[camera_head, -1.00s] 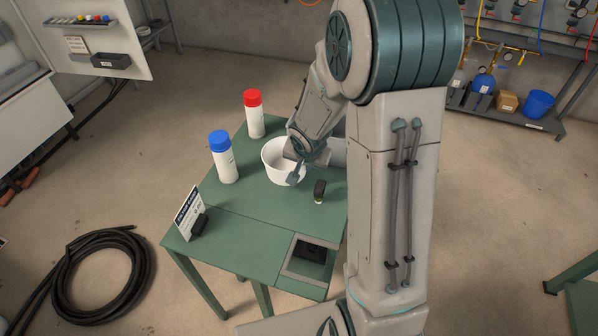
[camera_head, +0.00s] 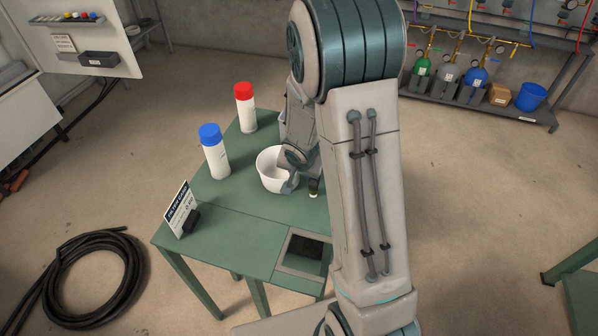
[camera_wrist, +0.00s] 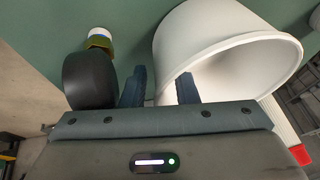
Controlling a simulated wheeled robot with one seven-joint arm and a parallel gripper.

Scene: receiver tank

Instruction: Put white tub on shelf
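The white tub (camera_head: 268,176) stands upright and looks empty on the green table (camera_head: 215,248). My gripper (camera_head: 289,186) is at the tub's near right rim, partly hidden behind my arm. In the wrist view my gripper (camera_wrist: 160,90) has its two dark fingers apart, one outside the white tub (camera_wrist: 228,30) and one inside its mouth. The tub's wall passes between them, with a gap visible beside the outer finger. A grey shelf rack (camera_head: 535,119) stands at the back right; I cannot tell if it is the task's shelf.
A blue-capped bottle (camera_head: 215,155) and a red-capped bottle (camera_head: 245,110) stand left of and behind the tub. A small black-topped object (camera_wrist: 90,80) is close beside my outer finger. The rack holds gas cylinders, a box and a blue bucket (camera_head: 531,97). A sign (camera_head: 180,208) stands front left.

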